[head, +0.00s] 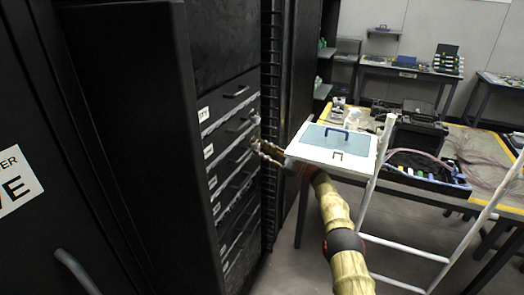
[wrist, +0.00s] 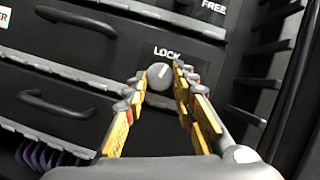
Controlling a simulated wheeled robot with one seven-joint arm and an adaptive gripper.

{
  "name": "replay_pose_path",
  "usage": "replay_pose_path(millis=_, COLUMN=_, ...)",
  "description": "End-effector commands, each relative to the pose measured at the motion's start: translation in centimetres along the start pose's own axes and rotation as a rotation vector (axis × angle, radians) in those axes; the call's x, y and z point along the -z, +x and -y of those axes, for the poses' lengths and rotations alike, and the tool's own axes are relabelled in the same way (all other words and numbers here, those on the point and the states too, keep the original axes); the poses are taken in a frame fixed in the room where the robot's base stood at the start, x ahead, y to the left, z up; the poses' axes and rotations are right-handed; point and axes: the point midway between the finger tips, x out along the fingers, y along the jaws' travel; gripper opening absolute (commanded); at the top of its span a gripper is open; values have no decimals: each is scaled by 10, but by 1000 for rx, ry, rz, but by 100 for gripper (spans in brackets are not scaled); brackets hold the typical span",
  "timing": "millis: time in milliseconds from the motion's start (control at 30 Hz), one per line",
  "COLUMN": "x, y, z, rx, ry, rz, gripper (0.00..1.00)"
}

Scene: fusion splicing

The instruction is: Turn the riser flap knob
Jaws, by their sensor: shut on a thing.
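The knob (wrist: 159,76) is a small round grey knob with a pale pointer mark. It sits on a dark panel just under the word LOCK, and the word FREE shows on another panel higher up at the right. My gripper (wrist: 160,84) has its two yellow-and-grey fingers on either side of the knob, shut on it. In the head view my gripper (head: 256,146) reaches the front of the black rack at its right edge. The knob is too small and too covered to make out there.
The black rack (head: 228,141) has stacked drawers with handles (wrist: 58,104). A white-framed panel with a blue handle (head: 334,143) stands close to my arm. A workbench (head: 408,190) with a black case is at the right, with a white rail frame (head: 405,249) before it.

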Motion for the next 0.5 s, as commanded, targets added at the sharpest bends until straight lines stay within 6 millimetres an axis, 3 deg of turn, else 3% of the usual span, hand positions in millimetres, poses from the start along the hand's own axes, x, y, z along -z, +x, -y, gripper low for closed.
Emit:
replay_pose_path(millis=67, x=2, y=-1, z=0, rx=1, ry=2, rz=-2, gripper=1)
replay_pose_path(millis=100, x=2, y=-1, z=0, rx=1, ry=2, rz=-2, gripper=27)
replay_pose_path(millis=400, x=1, y=0, z=0, rx=0, ry=1, rz=-1, gripper=44)
replay_pose_path(millis=500, x=0, y=0, z=0, rx=0, ry=1, rz=0, gripper=45)
